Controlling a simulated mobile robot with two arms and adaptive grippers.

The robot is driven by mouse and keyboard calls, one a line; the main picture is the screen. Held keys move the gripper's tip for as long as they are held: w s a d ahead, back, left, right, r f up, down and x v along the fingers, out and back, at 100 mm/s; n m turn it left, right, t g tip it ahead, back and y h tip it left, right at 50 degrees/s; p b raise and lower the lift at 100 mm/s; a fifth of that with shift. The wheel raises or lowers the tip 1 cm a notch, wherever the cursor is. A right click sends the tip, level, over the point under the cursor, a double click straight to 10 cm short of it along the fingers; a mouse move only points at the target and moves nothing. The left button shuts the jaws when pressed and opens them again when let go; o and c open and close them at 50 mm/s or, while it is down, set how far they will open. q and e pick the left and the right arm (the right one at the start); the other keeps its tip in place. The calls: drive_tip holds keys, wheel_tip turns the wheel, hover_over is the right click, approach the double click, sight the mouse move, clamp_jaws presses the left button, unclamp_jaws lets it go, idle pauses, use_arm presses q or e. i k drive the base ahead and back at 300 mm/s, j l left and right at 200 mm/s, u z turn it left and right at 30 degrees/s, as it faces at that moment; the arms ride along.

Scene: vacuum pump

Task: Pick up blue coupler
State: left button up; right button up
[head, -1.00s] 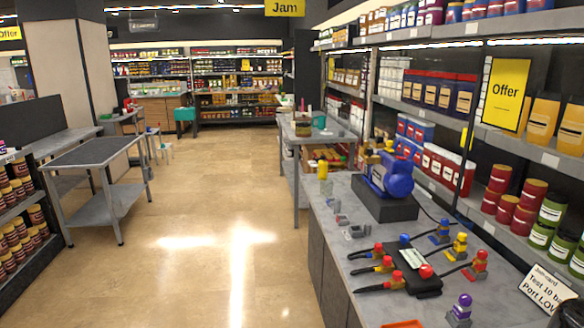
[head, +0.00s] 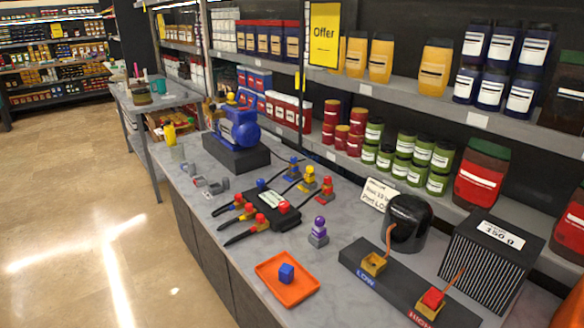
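Several small blue parts are in view, and I cannot tell for sure which is the blue coupler. A blue block (head: 287,272) sits in an orange tray (head: 270,295) at the front of the grey counter. A blue fitting (head: 292,168) on a hose stands behind a black manifold (head: 273,208), beside a yellow fitting (head: 308,179) and a red fitting (head: 326,189). A blue knob (head: 261,183) is on the manifold. Neither gripper is in view.
A blue pump (head: 237,127) stands on a black block at the far left of the counter. A purple-topped part (head: 319,230) stands near the tray. A dark station marked LOW and HIGH (head: 400,285) and a ribbed box (head: 490,250) fill the right. Loaded shelves line the back.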

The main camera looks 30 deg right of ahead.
sight(293, 169)
drive_tip(key=z, duration=0.45)
drive_tip(key=i+j+z, duration=0.1)
drive_tip(key=z, duration=0.35)
drive_tip(key=i+j+z, duration=0.2)
drive_tip(key=z, duration=0.25)
drive_tip(key=j+z, duration=0.25)
drive_tip(key=z, duration=0.25)
drive_tip(key=i+j+z, duration=0.15)
drive_tip(key=z, duration=0.3)
drive_tip(key=k+j, duration=0.05)
drive_tip(key=j, duration=0.05)
